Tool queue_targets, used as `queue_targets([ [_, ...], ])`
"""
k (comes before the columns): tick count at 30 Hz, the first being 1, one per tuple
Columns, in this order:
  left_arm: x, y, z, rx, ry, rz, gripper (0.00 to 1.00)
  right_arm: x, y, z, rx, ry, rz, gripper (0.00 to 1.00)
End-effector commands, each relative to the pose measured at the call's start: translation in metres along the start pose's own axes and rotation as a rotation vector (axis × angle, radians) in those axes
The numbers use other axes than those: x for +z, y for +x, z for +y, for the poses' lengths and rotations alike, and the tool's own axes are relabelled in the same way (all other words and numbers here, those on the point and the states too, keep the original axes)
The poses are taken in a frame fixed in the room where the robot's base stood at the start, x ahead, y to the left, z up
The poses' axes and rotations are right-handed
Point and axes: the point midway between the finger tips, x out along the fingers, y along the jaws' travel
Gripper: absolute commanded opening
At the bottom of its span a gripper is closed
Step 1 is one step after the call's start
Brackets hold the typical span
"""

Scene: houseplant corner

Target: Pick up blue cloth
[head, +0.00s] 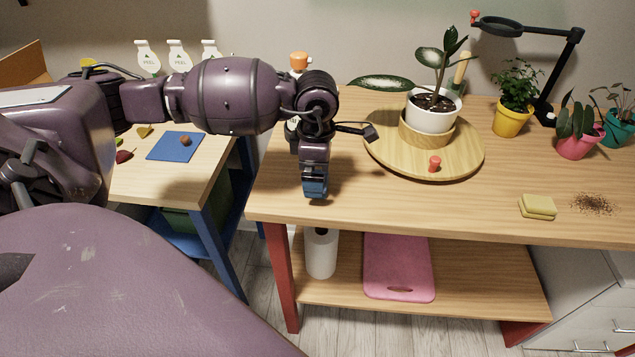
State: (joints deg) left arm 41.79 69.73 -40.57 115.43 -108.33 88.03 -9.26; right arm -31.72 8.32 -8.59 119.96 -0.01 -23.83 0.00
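My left gripper (315,186) points down over the left part of the right-hand wooden table. A small blue patch shows at its tip; I cannot tell whether this is cloth or part of the fingers. The gap between the fingers is hidden, so I cannot tell open from shut. A flat blue square (168,152) lies on the left table with a small brown thing on it; I cannot tell whether it is a cloth or a mat. My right gripper is not in view.
A round wooden tray (458,165) holds a white-potted plant (432,118) and a red-topped piece (435,164). A yellow sponge (538,207) lies near spilled soil (592,204). Potted plants and a lamp (552,85) stand behind. The table's front middle is clear.

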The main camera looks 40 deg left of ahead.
Motion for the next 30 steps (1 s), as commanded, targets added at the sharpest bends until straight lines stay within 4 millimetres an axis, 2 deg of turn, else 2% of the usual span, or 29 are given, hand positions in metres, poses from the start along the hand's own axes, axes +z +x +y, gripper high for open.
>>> queue_targets([
  [1, 0.0, 0.011, 0.0, -0.007, 0.0, 0.002, 1.0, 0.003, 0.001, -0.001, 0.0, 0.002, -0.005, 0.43],
  [5, 0.0, 0.026, 0.0, -0.005, 0.0, 0.002, 1.0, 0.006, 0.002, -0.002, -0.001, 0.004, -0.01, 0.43],
  [13, 0.0, 0.028, 0.0, -0.001, 0.0, 0.0, 1.0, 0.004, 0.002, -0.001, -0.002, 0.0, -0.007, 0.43],
  [24, 0.0, 0.028, 0.0, -0.001, 0.0, 0.0, 0.44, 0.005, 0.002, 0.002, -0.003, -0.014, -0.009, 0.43],
  [30, 0.0, 0.027, 0.0, -0.001, 0.0, 0.0, 0.43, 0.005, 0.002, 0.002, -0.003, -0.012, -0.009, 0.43],
])
